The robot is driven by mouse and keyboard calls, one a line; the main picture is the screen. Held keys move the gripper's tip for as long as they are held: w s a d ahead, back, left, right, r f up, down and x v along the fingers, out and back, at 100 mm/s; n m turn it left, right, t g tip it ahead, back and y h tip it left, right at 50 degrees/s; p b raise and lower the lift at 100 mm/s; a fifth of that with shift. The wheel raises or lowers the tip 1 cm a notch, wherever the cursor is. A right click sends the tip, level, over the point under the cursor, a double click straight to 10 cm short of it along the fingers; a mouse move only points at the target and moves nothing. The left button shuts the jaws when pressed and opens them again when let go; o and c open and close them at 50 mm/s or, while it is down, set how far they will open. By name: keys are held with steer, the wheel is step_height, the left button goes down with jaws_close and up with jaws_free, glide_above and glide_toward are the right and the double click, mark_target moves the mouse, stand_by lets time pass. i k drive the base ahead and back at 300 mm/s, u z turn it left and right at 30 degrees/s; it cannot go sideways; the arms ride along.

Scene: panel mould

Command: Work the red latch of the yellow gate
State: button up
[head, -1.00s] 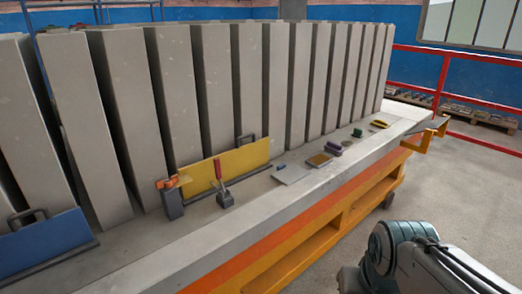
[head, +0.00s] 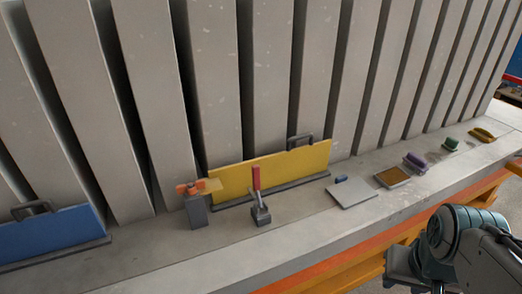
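The yellow gate (head: 290,172) is a low upright panel with a dark handle on its top edge, standing in front of the grey slabs in the head view. The red latch (head: 256,178) is an upright red lever on a small grey base (head: 261,215), in front of the gate's left half. At the gate's left end an orange piece (head: 190,188) sits on a grey post (head: 196,212). My arm shows at the lower right, well apart from the latch. My gripper's fingers are not in view.
A blue gate (head: 50,235) stands at the left. On the ledge to the right lie a pale plate (head: 352,194), a brown-topped block (head: 392,178), a purple item (head: 415,163), a green item (head: 450,144) and a yellow item (head: 482,134). The ledge before the latch is clear.

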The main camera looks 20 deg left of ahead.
mark_target(256, 171)
steer(key=u, duration=0.65)
steer(key=i, duration=0.85)
steer(key=u, duration=0.75)
